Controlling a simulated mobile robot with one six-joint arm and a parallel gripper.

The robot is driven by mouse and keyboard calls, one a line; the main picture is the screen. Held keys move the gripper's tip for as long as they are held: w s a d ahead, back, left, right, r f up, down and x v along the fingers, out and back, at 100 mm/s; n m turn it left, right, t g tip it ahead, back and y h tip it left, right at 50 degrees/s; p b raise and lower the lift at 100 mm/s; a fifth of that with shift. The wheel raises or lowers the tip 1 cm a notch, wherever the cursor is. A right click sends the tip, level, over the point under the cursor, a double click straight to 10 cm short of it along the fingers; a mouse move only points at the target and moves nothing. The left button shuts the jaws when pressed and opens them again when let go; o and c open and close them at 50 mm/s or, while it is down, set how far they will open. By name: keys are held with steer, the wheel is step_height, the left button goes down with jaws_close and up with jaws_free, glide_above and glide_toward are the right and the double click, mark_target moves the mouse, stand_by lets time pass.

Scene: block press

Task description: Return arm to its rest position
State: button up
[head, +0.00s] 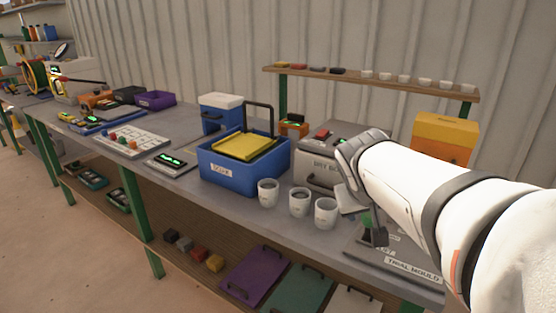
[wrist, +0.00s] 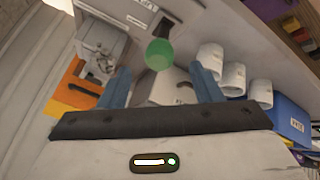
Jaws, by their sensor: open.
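My white arm crosses the right side of the head view, with its grey wrist end over the counter beside the box labelled DRY BOX (head: 315,172). In the wrist view my gripper (wrist: 161,86) has its two blue fingers spread apart, with nothing held between them. The pale box with a dark handle (wrist: 170,88) shows beyond the gap. A green knob (wrist: 159,54) appears above the fingers. In the head view a dark lever with green on it (head: 374,233) stands by the plate labelled TRIAL MOULD (head: 412,265). My fingers are not clearly seen there.
Three white cups (head: 299,202) stand along the front edge, beside a blue bin (head: 225,175) with a yellow piece and a dark handle. An orange box (head: 447,130) is behind my arm. A shelf with small cups (head: 400,83) runs above. Coloured panels lie on the lower shelf.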

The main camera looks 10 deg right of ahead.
steer(key=shift+s+a+r, duration=0.3)
steer(key=shift+a+r, duration=0.1)
steer(key=shift+r, duration=0.15)
